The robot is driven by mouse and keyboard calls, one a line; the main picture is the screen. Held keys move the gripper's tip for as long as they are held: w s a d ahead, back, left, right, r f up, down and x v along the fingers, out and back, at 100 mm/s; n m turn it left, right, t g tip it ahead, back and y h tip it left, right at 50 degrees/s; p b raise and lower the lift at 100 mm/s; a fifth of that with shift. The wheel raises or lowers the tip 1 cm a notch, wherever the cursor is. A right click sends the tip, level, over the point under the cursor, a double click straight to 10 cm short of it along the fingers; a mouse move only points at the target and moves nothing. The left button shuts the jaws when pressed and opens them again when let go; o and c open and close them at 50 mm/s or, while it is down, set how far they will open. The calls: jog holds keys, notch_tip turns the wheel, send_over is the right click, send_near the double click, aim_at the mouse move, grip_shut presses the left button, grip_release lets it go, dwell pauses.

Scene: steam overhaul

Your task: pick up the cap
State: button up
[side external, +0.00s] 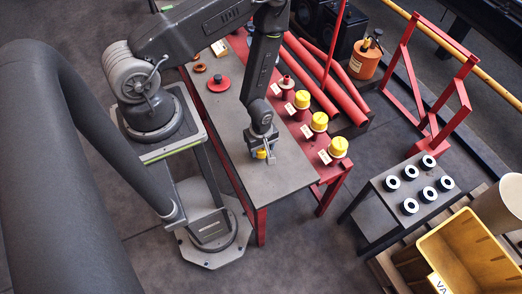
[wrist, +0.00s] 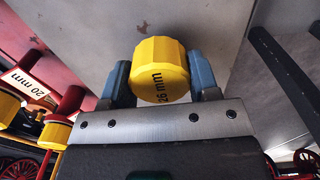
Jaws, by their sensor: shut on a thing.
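The yellow cap (wrist: 160,70), marked "26 mm", sits between the two blue fingers of my gripper (wrist: 161,76) in the wrist view. The fingers touch it on both sides. In the side view my gripper (side external: 265,152) is low over the front part of the grey bench top, and a bit of the yellow cap (side external: 261,154) shows under it. I cannot tell whether the cap still touches the bench.
Several red stubs stand along the bench's red side shelf, three with yellow caps (side external: 338,147) and one bare (side external: 286,82). Paper labels lie beside them. A small table (side external: 405,212) with black-and-white rings and a yellow crate (side external: 440,252) stand at right.

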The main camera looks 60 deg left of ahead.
jog(key=s+a+r, duration=0.5)
jog(key=a+r, duration=0.3)
jog(key=a, duration=0.2)
jog(key=shift+s+a, duration=0.15)
jog(key=shift+a, duration=0.1)
notch_tip(320, 180, up, 3)
send_over(287, 76)
jog(key=shift+s+d, duration=0.1)
jog(key=shift+d, duration=0.05)
jog(key=shift+f, duration=2.25)
jog(key=shift+f, duration=0.6)
jog(key=shift+f, duration=0.3)
jog(key=shift+f, duration=0.4)
